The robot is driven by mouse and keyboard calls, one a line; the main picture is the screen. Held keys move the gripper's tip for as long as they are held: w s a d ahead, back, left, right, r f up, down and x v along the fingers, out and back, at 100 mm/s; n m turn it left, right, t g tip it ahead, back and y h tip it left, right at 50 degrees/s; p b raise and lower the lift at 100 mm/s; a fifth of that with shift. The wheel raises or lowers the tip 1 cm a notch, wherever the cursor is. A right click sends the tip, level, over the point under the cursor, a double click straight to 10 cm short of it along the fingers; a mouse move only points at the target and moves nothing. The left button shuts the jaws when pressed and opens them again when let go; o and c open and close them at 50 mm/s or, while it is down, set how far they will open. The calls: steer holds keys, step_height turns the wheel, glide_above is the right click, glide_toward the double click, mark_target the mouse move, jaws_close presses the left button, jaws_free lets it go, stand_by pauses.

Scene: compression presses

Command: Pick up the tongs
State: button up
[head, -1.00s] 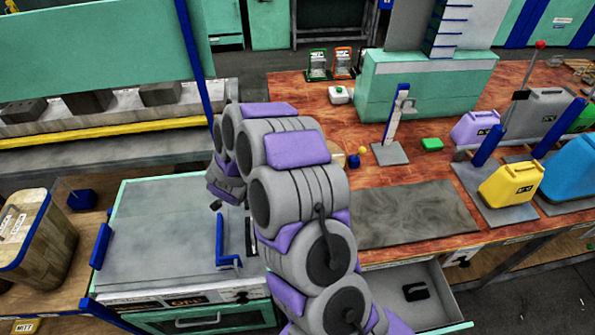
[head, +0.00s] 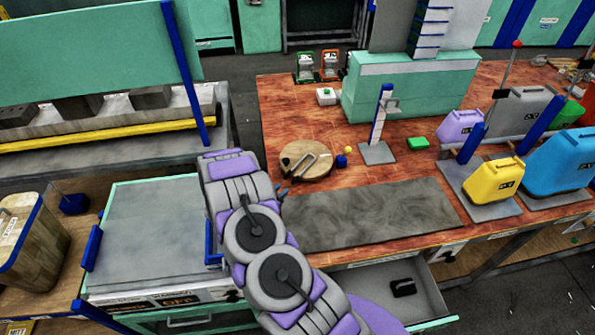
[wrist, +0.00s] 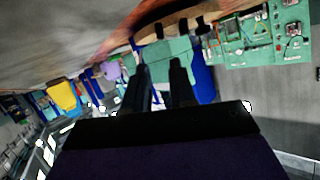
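A grey metal tool that looks like the tongs (head: 308,160) lies on a round wooden board (head: 291,149) on the red-brown worktop in the head view. My gripper (head: 281,192) is just below and left of the board, mostly hidden by my arm, with only its dark fingertips showing. In the wrist view, the two dark fingers of my gripper (wrist: 158,78) stand apart with nothing seen between them. The wrist picture is strongly tilted, and I cannot make out the tongs in it for certain.
A dark grey mat (head: 370,214) lies right of my arm. A blue post stand (head: 378,153), a green block (head: 418,143) and a yellow canister (head: 493,180) stand farther right. An open drawer (head: 385,290) juts out below the worktop.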

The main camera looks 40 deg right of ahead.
mark_target(296, 178)
steer(key=x, duration=1.1)
steer(key=shift+w+d+f+b, duration=0.25)
steer(key=shift+f+b, duration=0.05)
jaws_close()
